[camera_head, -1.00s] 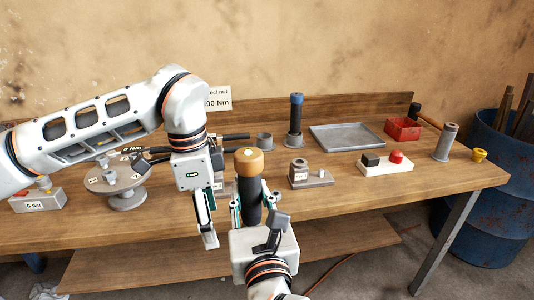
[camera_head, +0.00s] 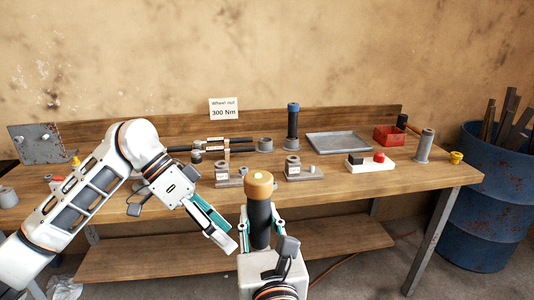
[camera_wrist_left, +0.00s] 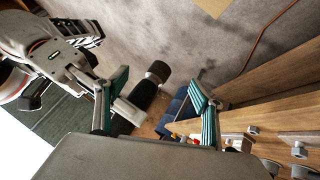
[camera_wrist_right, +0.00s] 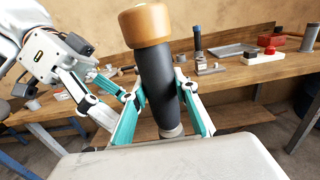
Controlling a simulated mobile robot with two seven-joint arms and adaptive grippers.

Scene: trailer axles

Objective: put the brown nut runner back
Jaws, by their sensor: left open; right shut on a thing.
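The brown nut runner (camera_head: 260,215) has a black body and a brown cap. It stands roughly upright in front of the table, held in my right gripper (camera_head: 262,232). The right wrist view shows the fingers closed around its lower body (camera_wrist_right: 156,85), with a grey end below. My left gripper (camera_head: 218,232) is open and empty, just left of the nut runner and apart from it. In the left wrist view a dark cylinder (camera_wrist_left: 145,92), seemingly the nut runner, shows beyond the open fingers. Grey blocks with round sockets (camera_head: 292,168) (camera_head: 228,176) stand on the table behind.
A blue-topped tool (camera_head: 292,125) stands upright at the back of the wooden table (camera_head: 340,190). A grey tray (camera_head: 338,143), a red bin (camera_head: 389,135), a white button box (camera_head: 370,165) and a grey cylinder (camera_head: 425,146) are to the right. A blue barrel (camera_head: 490,200) stands beyond.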

